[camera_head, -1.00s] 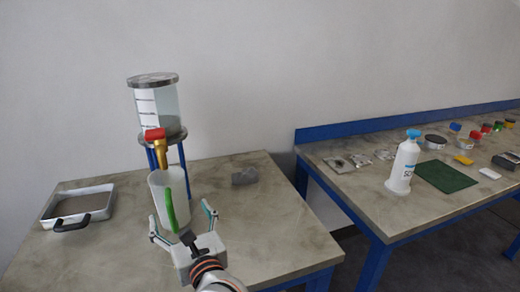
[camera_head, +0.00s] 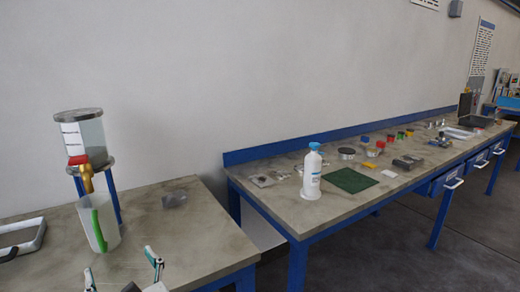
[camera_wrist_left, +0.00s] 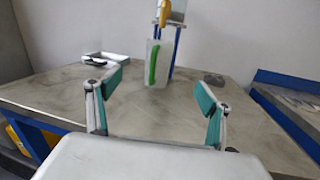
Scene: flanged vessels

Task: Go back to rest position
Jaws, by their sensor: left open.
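My left gripper (camera_head: 122,272) shows at the bottom edge of the head view, low in front of the left table. In the left wrist view its two green-padded fingers (camera_wrist_left: 160,105) are spread wide with nothing between them. A translucent pitcher with a green handle (camera_head: 98,224) stands upright on the table under the red-handled brass tap of a flanged clear vessel (camera_head: 85,135). The pitcher also shows in the left wrist view (camera_wrist_left: 161,72), beyond the fingers and apart from them. My right gripper is not in view.
A metal tray with a dark handle (camera_head: 25,238) is at the table's left. A small grey block (camera_head: 174,199) lies right of the pitcher. The second table (camera_head: 275,205) carries a white bottle (camera_head: 312,172), a green mat (camera_head: 350,180) and several small parts. A gap separates the tables.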

